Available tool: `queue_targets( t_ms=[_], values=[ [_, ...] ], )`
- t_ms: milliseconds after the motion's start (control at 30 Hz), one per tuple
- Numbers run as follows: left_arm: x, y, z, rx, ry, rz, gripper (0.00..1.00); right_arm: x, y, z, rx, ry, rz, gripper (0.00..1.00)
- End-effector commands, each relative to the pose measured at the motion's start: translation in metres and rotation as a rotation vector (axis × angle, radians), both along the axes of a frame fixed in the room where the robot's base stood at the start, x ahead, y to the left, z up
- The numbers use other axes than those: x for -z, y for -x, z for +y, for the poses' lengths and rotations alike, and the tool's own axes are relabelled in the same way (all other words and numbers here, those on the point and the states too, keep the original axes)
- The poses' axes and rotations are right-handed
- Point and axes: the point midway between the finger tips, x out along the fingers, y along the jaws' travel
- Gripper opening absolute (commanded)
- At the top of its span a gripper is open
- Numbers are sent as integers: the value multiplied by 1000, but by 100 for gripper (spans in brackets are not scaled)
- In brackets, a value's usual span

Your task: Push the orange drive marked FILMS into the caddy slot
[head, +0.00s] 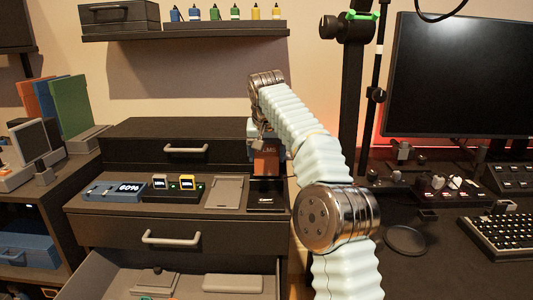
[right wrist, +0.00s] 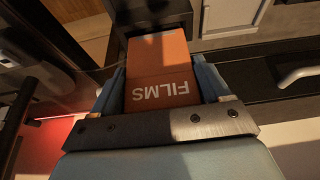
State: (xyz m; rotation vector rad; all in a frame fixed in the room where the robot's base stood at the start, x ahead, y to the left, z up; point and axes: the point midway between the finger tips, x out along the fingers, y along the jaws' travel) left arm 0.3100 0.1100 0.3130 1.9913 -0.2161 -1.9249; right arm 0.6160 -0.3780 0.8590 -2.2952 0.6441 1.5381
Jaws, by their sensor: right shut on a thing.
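The orange drive (head: 266,163) hangs upright below my right gripper (head: 262,142) in the head view. In the right wrist view the same drive (right wrist: 158,62) shows the white word FILMS, upside down, between two blue fingers that are shut on it. A small black unit, which looks like the caddy (head: 266,202), stands on the cabinet ledge directly under the drive. The drive's lower end is at or just above it; I cannot tell whether it has entered the slot. The slot itself is hidden. My left gripper is not in view.
On the ledge left of the caddy are a grey tray (head: 224,192), a black dock with two small modules (head: 173,192) and a blue box reading 60% (head: 113,189). An open drawer (head: 205,283) juts out below. A monitor (head: 465,78) stands right.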

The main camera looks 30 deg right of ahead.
Motion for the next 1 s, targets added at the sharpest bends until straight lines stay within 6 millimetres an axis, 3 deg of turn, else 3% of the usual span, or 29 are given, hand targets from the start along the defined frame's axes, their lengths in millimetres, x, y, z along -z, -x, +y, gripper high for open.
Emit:
queue_targets(
  t_ms=[1000],
  values=[
    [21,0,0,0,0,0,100,26,0,0,1,-1,-2,35]
  ],
)
